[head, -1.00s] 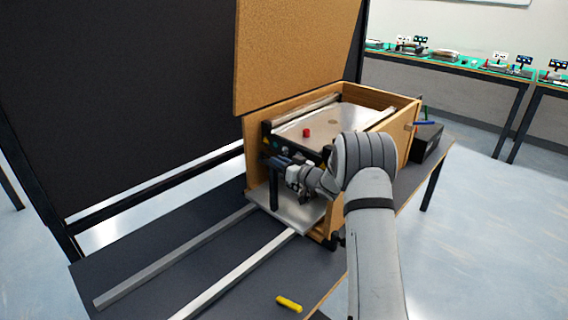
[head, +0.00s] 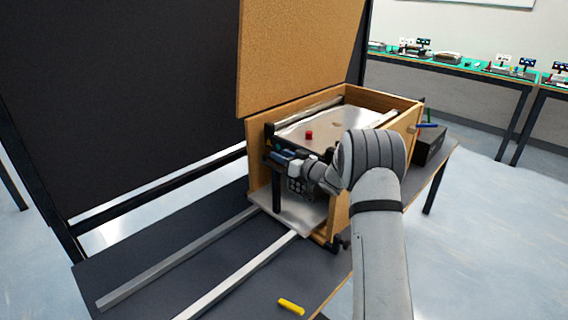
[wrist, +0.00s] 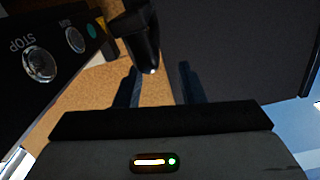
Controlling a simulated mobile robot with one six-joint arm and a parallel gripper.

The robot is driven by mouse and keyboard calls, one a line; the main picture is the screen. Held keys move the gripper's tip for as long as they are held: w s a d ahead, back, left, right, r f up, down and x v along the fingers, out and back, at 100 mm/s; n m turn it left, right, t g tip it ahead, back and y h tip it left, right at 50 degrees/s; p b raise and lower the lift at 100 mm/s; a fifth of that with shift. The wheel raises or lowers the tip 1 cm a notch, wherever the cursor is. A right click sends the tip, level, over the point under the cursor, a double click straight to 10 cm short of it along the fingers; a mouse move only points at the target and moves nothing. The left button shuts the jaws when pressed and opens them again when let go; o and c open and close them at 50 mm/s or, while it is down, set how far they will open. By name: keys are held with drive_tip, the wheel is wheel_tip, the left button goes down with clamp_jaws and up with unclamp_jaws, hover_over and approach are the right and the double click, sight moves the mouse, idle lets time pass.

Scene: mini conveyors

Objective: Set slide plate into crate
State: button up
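The wooden crate (head: 341,216) stands on the dark table with its lid (head: 298,50) raised. A silver plate-like surface (head: 325,122) with a small red piece on it lies inside the upper crate; I cannot tell whether this is the slide plate. Another flat silver plate (head: 300,216) lies low at the crate's open front. My gripper (head: 278,156) is at that front, by the dark control panel. In the wrist view, my gripper's two fingers (wrist: 157,72) are apart. A black rounded post (wrist: 142,40) shows between and beyond them, with no clear contact.
Two silver rails (head: 236,275) run along the table from the crate. A yellow piece (head: 291,306) lies near the table edge. A black box (head: 430,143) stands right of the crate. The panel with STOP button (wrist: 39,64) is close on the left in the wrist view.

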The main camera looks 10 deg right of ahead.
wheel_tip(320, 180, up, 7)
drive_tip(key=shift+f, duration=0.1)
idle(0.4)
